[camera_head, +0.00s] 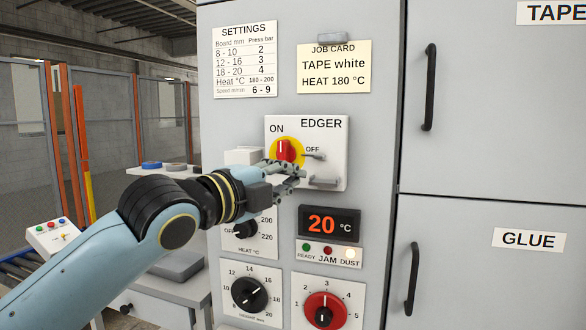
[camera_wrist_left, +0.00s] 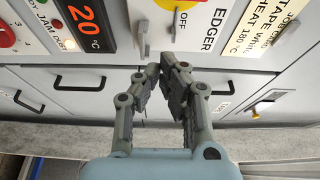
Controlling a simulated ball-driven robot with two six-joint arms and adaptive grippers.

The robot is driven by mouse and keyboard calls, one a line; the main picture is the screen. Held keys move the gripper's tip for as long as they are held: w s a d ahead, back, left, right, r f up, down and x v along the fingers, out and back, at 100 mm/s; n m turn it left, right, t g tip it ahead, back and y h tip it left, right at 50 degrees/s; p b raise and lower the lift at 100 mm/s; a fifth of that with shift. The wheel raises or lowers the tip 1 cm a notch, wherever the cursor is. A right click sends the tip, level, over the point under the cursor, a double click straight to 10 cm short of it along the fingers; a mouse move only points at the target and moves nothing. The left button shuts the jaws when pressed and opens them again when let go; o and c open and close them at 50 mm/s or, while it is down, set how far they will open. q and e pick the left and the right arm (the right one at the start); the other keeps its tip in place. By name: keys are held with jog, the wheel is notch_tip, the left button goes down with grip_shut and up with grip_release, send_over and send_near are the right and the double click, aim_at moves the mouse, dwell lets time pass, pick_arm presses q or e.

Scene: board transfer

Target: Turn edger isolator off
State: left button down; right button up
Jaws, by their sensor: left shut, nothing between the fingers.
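The edger isolator is a red rotary handle (camera_head: 285,150) on a yellow disc, mounted on a white plate (camera_head: 334,135) marked EDGER, ON and OFF. The handle stands roughly upright, its white mark up towards ON; OFF is to its right. My left gripper (camera_head: 298,170) is shut and empty just below the handle, overlapping the disc's lower edge in the head view. I cannot tell whether it touches. In the left wrist view the closed fingers (camera_wrist_left: 162,72) point at the panel, and part of the yellow disc (camera_wrist_left: 182,4) shows at the top edge. My right gripper is not in view.
Below are a heat knob (camera_head: 245,229), a display (camera_head: 330,223) reading 20 °C, a black knob (camera_head: 249,294) and a red knob (camera_head: 325,311). A grey metal hasp (camera_head: 324,183) juts from the plate. Cabinet doors with black handles (camera_head: 430,87) stand right.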

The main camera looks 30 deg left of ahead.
aim_at(284, 155)
pick_arm(q)
jog(key=w, duration=0.2)
jog(key=w+p, duration=0.1)
jog(key=w, duration=0.2)
jog(key=w+d, duration=0.1)
jog(key=w, duration=0.1)
jog(key=shift+w+r+p, duration=0.15)
jog(key=shift+w+p, duration=0.1)
jog(key=shift+p, duration=0.05)
jog(key=a+p, duration=0.1)
jog(key=a, duration=0.2)
jog(key=shift+s+a+p, duration=0.1)
jog(key=shift+s+p, duration=0.1)
jog(key=shift+p, duration=0.15)
jog(key=shift+s+a, duration=0.1)
jog(key=shift+a, duration=0.35)
jog(key=shift+d+f, duration=0.1)
jog(key=shift+f, duration=0.1)
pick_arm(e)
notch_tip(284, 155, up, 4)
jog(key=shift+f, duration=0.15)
pick_arm(q)
jog(key=shift+a+f+m, duration=0.15)
jog(key=shift+a+m, duration=0.05)
jog(key=shift+m, duration=0.5)
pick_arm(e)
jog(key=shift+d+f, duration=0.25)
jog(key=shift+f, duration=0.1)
